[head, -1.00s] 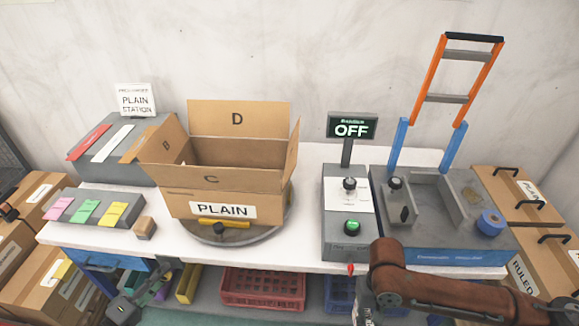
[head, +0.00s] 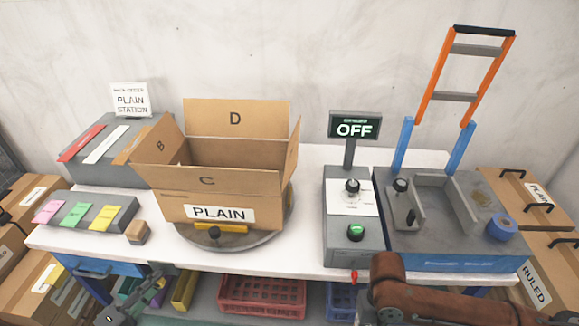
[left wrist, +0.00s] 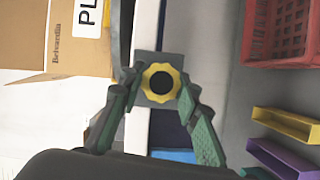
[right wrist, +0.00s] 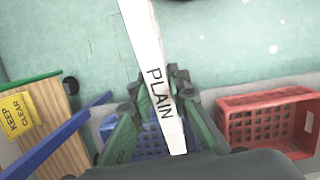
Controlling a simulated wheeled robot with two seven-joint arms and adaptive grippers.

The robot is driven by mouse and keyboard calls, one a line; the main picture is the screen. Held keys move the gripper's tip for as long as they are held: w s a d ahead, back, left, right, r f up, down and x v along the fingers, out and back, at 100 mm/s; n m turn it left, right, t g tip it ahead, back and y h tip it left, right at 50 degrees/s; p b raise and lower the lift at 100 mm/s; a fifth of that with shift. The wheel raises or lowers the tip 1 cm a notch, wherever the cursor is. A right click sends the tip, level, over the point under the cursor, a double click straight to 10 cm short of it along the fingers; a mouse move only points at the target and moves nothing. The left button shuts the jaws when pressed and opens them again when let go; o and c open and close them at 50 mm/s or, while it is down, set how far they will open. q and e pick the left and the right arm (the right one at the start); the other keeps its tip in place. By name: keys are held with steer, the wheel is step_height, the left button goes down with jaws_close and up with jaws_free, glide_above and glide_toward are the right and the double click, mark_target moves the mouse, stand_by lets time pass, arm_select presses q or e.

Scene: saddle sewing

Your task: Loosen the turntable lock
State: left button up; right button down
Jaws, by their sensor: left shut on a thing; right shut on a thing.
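A yellow lobed knob (left wrist: 160,82) with a black centre sits on a grey block at the table's front edge, in the left wrist view. My left gripper (left wrist: 157,88) is shut on it, one finger on each side. In the head view my left gripper (head: 154,280) is low at the front edge, left of the turntable (head: 262,242); the knob is hard to make out there. The turntable carries an open carton (head: 180,211) marked PLAIN. My right gripper (right wrist: 160,95) is shut on a white strip (right wrist: 148,50) reading PLAIN, in the right wrist view.
A grey control box (head: 340,238) with an OFF display (head: 354,126) stands right of the turntable. A small brown block (head: 138,232) lies at the front left.

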steer(key=shift+f, duration=0.1)
stand_by(0.3)
arm_select(q)
steer(key=shift+n+t+h+b, duration=0.4)
steer(key=shift+n+b, duration=1)
steer(key=shift+b, duration=2.75)
arm_select(e)
steer(key=shift+g, duration=0.6)
steer(key=shift+f, duration=6.45)
arm_select(q)
steer(key=shift+b, duration=0.3)
arm_select(e)
steer(key=shift+f, duration=0.1)
